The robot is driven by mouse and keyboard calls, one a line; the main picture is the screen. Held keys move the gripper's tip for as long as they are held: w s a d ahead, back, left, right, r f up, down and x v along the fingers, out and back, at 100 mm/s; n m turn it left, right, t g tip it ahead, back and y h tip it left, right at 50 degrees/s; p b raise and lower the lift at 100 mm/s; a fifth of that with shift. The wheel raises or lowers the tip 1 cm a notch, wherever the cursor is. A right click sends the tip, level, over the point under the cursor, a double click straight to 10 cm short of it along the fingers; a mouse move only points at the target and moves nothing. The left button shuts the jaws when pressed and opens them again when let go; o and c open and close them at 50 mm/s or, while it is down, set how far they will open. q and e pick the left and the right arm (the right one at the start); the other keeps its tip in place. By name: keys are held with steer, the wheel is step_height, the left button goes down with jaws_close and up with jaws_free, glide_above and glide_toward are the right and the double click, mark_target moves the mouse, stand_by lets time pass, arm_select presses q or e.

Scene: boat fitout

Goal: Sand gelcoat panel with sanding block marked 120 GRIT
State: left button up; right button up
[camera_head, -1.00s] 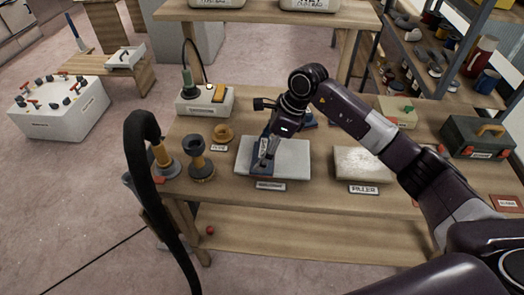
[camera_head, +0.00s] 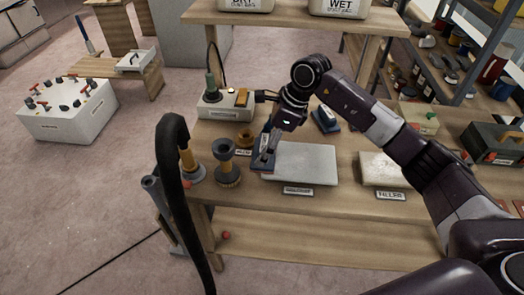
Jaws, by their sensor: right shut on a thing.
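The gelcoat panel (camera_head: 305,165) is a pale, flat slab lying on the wooden workbench, with a small label at its front edge. My right gripper (camera_head: 268,148) is shut on a dark blue sanding block (camera_head: 263,162) at the panel's left edge. The block partly overlaps the panel corner; whether it presses on the surface I cannot tell. Its grit marking is not readable. Another dark blue block (camera_head: 326,121) stands behind the panel, partly hidden by my right arm. My left gripper is not in view.
Left of the panel stand dark round tools (camera_head: 226,165) and a black hose (camera_head: 172,190). A white box with a green-topped tool (camera_head: 226,103) is behind. The FILLER panel (camera_head: 380,168) and a dark toolbox (camera_head: 490,145) are to the right.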

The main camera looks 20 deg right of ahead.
steer(key=p+v, duration=0.1)
steer(key=v, duration=0.1)
steer(key=shift+s+r, duration=0.1)
steer(key=shift+r, duration=0.3)
steer(key=shift+a+r+p, duration=0.15)
steer(key=shift+r+p, duration=0.2)
steer(key=shift+r, duration=0.3)
steer(key=shift+r+p, duration=0.35)
steer(key=shift+r, duration=0.45)
steer(key=shift+f, duration=0.1)
